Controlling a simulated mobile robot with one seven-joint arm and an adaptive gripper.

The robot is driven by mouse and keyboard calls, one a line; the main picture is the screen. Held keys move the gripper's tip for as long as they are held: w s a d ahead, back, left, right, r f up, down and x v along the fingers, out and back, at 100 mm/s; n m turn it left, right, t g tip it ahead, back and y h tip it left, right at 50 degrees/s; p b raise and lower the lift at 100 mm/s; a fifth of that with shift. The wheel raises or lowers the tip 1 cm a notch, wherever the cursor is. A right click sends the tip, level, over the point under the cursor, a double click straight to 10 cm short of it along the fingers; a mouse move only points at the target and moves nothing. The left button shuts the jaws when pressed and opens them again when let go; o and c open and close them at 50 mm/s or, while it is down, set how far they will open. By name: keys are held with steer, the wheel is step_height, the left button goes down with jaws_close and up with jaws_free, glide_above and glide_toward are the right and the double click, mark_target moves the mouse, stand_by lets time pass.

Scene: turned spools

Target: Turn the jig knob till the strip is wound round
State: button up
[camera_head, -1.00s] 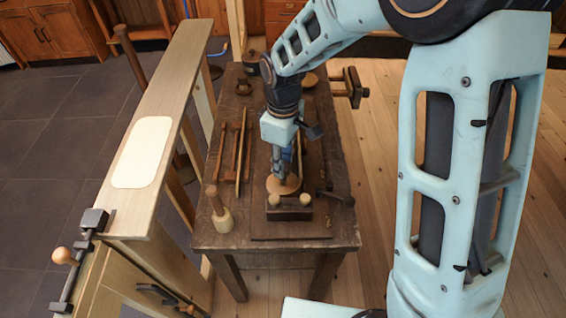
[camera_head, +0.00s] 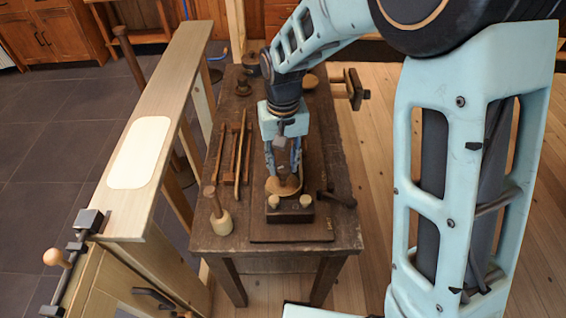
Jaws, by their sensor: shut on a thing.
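The jig (camera_head: 290,214) is a dark block with two pale round pegs, on a dark baseboard (camera_head: 290,233) on the bench. A round tan wooden disc (camera_head: 284,188) sits just behind the block. My gripper (camera_head: 284,174) points down over this disc, with one finger on each side of a small brown knob (camera_head: 283,172), and is shut on it. The fingers partly cover the knob. I cannot make out the strip or how far it is wound.
The dark wooden bench (camera_head: 225,243) also carries a mallet (camera_head: 219,214) at the front left and a rack of slender tools (camera_head: 235,158). A dark crank-like piece (camera_head: 338,198) lies right of the jig. A pale wooden beam (camera_head: 165,95) stands left of the bench.

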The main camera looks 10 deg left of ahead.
steer(key=m, duration=1.1)
steer(key=shift+m, duration=0.4)
stand_by(0.3)
steer(key=o, duration=1.2)
steer(key=shift+c, duration=0.2)
step_height(320, 180, up, 12)
